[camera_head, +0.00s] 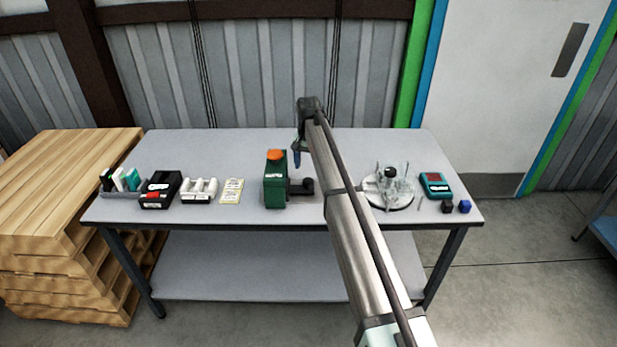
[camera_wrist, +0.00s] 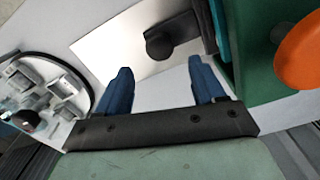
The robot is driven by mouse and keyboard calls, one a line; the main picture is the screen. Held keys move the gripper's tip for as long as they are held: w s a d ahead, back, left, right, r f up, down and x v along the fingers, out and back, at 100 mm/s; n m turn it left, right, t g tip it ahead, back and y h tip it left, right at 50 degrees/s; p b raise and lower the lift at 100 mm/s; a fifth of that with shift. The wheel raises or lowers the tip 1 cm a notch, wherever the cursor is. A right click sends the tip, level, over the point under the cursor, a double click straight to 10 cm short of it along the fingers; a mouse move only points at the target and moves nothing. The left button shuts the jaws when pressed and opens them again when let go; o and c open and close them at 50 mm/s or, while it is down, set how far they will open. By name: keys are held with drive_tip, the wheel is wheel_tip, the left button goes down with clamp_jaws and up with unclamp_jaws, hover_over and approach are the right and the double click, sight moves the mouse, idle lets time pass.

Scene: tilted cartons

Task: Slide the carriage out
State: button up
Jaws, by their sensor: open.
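A green housing (camera_head: 275,185) with an orange knob (camera_head: 275,154) on top stands upright near the middle of the table. A dark bar with a round knob (camera_head: 307,186) sticks out from its right side; this looks like the carriage. In the wrist view the dark bar and its round knob (camera_wrist: 160,46) lie beyond my fingertips, roughly between them in the picture. The green housing (camera_wrist: 262,70) is at the right there. My gripper (camera_wrist: 160,72) is open, its two blue fingers apart with nothing between them. In the head view my gripper (camera_head: 297,158) is behind and above the bar.
Left on the grey table (camera_head: 225,146) are a pale card (camera_head: 232,190), a white tray (camera_head: 199,190), a black device (camera_head: 160,188) and a holder of small boxes (camera_head: 122,183).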

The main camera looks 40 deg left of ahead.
sight(309, 180)
drive_tip(key=shift+f, duration=3)
clamp_jaws()
drive_tip(key=shift+d, duration=0.1)
